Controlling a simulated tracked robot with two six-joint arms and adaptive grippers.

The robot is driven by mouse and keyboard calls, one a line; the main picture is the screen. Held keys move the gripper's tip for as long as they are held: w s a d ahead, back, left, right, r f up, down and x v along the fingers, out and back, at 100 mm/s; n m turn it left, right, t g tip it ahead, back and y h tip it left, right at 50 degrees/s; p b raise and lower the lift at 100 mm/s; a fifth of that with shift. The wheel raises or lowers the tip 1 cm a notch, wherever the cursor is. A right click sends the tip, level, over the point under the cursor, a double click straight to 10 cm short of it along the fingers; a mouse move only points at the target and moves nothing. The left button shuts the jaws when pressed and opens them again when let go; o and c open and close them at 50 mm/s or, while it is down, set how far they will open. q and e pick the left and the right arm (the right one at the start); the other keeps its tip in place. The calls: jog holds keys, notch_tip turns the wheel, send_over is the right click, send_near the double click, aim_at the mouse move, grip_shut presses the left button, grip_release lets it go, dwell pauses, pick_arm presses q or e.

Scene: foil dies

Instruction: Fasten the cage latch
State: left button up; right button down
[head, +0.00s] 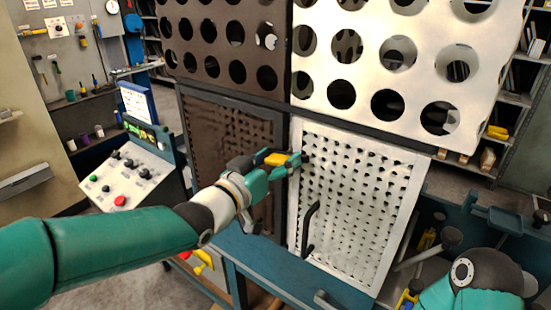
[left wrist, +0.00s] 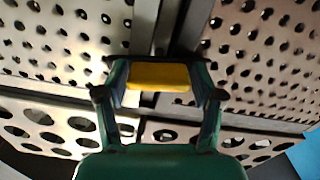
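The cage has a white perforated door (head: 352,200) at lower right, with a black bar handle (head: 310,228). It looks roughly in line with its frame; I cannot tell whether it is fully closed. A yellow latch piece (head: 277,158) is at the door's upper left, by the dark middle post. My left gripper (head: 283,165) is at the latch with a finger on either side. In the left wrist view the yellow piece (left wrist: 158,77) fills the space between the fingers of the left gripper (left wrist: 158,84), which look shut on it. My right gripper is out of view.
A brown perforated door (head: 226,145) stands left of the post. Large-holed panels (head: 398,60) are above. A control panel (head: 128,175) with a red button stands at left. A blue ledge (head: 262,262) runs below the doors. Shelves and tools surround the cage.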

pick_arm(q)
jog(key=shift+s, duration=0.1)
jog(key=c, duration=0.6)
jog(key=shift+o, duration=0.2)
jog(key=m+b, duration=0.1)
jog(key=b, duration=0.2)
jog(key=shift+f+m+b, duration=0.15)
jog(key=shift+m+b, duration=0.15)
jog(key=shift+b, duration=0.1)
jog(key=shift+r+m+b, duration=0.2)
jog(key=shift+m+b, duration=0.1)
jog(key=shift+m, duration=0.1)
jog(key=shift+r, duration=0.1)
jog(key=o, duration=0.9)
jog(key=shift+o, duration=1.3)
jog(key=shift+w+d, duration=0.1)
jog(key=shift+w, duration=0.1)
jog(key=shift+s, duration=0.15)
